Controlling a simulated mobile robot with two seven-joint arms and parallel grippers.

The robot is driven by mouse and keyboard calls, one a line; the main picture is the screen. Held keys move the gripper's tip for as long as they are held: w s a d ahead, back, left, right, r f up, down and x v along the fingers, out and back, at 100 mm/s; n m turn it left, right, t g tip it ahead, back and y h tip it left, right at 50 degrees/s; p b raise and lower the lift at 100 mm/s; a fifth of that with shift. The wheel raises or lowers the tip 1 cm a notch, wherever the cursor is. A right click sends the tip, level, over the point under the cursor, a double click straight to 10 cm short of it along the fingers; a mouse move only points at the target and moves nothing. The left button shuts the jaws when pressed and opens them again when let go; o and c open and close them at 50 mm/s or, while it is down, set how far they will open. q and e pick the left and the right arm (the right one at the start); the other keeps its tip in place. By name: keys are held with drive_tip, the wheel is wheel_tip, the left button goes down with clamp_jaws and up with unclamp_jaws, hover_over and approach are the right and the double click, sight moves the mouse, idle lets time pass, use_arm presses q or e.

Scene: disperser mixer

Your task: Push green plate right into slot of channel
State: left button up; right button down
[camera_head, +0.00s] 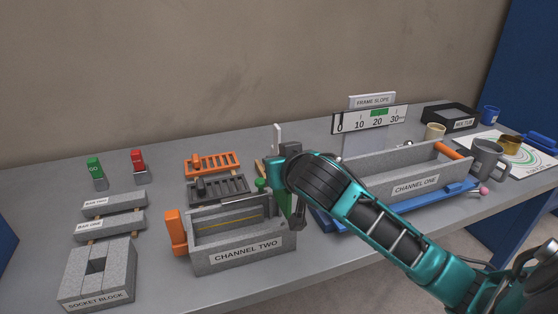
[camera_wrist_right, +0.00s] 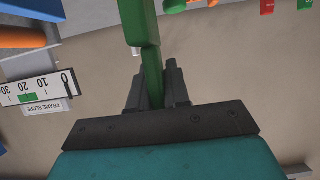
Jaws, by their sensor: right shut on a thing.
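The grey trough labelled CHANNEL TWO (camera_head: 245,252) stands at the front middle of the bench, with an orange block at its left end. The green plate (camera_head: 283,199) shows at its right end, partly hidden by my right arm. My right gripper (camera_head: 292,205) is at that end, its fingers largely hidden in the head view. In the right wrist view, the right gripper (camera_wrist_right: 152,85) is shut on the green plate (camera_wrist_right: 139,22), which extends up between the fingers. I cannot tell whether the plate sits in a slot. My left gripper is not in view.
The trough labelled CHANNEL ONE (camera_head: 416,188) stands right, behind my right arm, with a blue base. The slope scale (camera_head: 370,119) stands behind it. Orange and black racks (camera_head: 212,164) lie behind CHANNEL TWO. The socket block (camera_head: 97,275) is at left. Bench is clear between it and CHANNEL TWO.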

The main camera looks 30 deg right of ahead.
sight(290, 199)
drive_tip(key=shift+f+b, duration=1.05)
drive_tip(key=shift+f, duration=0.75)
drive_tip(key=shift+f+b, duration=1.1)
drive_tip(key=shift+f, duration=0.75)
drive_tip(key=c, duration=1)
unclamp_jaws()
drive_tip(key=p+v, duration=0.1)
drive_tip(key=v, duration=0.6)
drive_tip(key=shift+s+a+r, duration=0.1)
drive_tip(key=shift+s+a, duration=0.05)
drive_tip(key=shift+s, duration=0.2)
drive_tip(key=p+v, duration=0.4)
drive_tip(key=shift+s+r, duration=0.1)
drive_tip(key=shift+r, duration=0.15)
drive_tip(key=shift+s+a+p, duration=0.1)
drive_tip(key=shift+s+p, duration=0.35)
drive_tip(key=shift+p, duration=0.3)
drive_tip(key=shift+f, duration=0.1)
